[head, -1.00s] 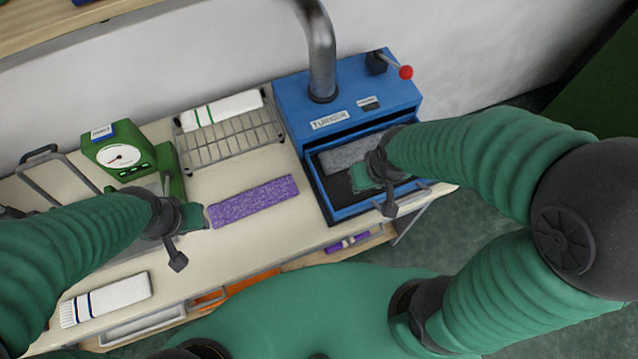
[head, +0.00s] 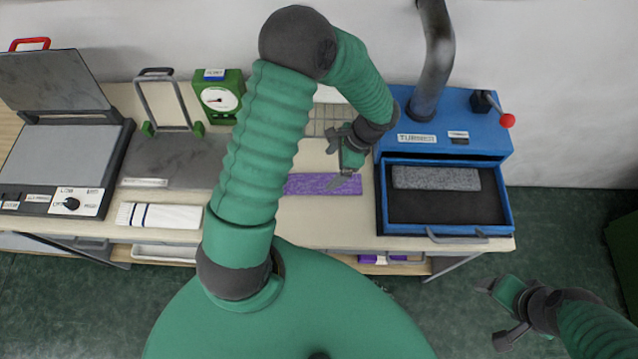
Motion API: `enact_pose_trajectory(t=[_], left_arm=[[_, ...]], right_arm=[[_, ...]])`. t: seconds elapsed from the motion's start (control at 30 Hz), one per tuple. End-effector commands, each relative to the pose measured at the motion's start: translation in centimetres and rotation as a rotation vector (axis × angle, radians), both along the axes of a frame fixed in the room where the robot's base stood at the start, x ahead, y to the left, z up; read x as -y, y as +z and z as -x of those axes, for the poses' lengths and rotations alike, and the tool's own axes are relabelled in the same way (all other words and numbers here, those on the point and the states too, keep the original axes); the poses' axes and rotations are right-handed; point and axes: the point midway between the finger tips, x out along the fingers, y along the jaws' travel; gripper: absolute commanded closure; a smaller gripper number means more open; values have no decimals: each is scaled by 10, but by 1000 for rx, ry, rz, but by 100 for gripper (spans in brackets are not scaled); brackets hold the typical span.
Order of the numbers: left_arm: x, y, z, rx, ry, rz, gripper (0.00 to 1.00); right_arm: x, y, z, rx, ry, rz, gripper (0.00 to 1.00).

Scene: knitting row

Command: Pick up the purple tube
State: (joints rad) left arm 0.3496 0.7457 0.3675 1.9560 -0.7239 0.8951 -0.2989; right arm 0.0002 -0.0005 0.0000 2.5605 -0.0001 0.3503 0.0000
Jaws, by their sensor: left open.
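The purple tube (head: 308,185) is a flat, speckled knit strip lying on the cream table. It is left of the blue turner machine. My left arm covers its left end in the head view. My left gripper (head: 345,181) is open, with its tip over the right part of the tube. I cannot tell whether it touches the tube. My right gripper (head: 487,287) is over the green floor at the lower right, away from the table.
The turner (head: 446,125) has an open drawer (head: 508,203) with a grey tube (head: 436,178) inside. A wire rack (head: 320,122) stands behind the purple tube, partly hidden. A green scale (head: 218,98), a press (head: 62,150) and a white striped tube (head: 160,215) are to the left.

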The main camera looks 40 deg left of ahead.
Motion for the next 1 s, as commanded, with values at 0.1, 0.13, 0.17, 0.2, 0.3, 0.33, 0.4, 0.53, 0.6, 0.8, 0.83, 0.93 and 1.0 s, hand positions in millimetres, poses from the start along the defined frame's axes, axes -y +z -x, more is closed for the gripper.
enact_pose_trajectory(t=[0.1, 0.13, 0.17, 0.2, 0.3, 0.33, 0.4, 0.53, 0.6, 0.8, 0.83, 0.93, 1.0], left_arm=[[-6, -24, 7, -5, 1, 1, 11], [-6, -28, 8, -3, 1, -1, 11], [-6, -32, 9, -4, 1, -2, 11], [-7, -35, 10, -3, 0, -2, 11], [-8, -43, 15, -3, 0, -2, 11], [-8, -47, 17, -4, 0, -3, 11], [-9, -58, 23, -4, 1, -4, 11], [-16, -79, 27, -1, 1, -3, 11], [-18, -84, 28, 0, 1, -2, 11], [-20, -86, 27, 2, 1, -2, 12], [-20, -85, 27, 1, 1, -2, 16], [-19, -85, 28, 1, 1, -3, 29], [-19, -85, 28, 0, 1, -3, 38]], right_arm=[[0, 1, 0, 0, 1, 0, 28], [0, 1, 0, 0, 1, 0, 28], [0, 1, 0, 0, 1, 0, 28], [0, 2, 0, 0, 1, 0, 28], [0, 4, 0, 0, 1, 0, 28], [0, 6, 0, 0, 1, 0, 28], [0, 10, 0, 0, 0, 0, 28], [0, 12, 0, 0, 0, 0, 28], [0, 12, 0, 0, 0, 0, 28], [0, 11, 0, 0, 0, 0, 28], [0, 11, 0, 0, 0, 0, 28], [0, 11, 0, 0, 0, 0, 28], [0, 11, 0, 0, 0, 0, 28]])
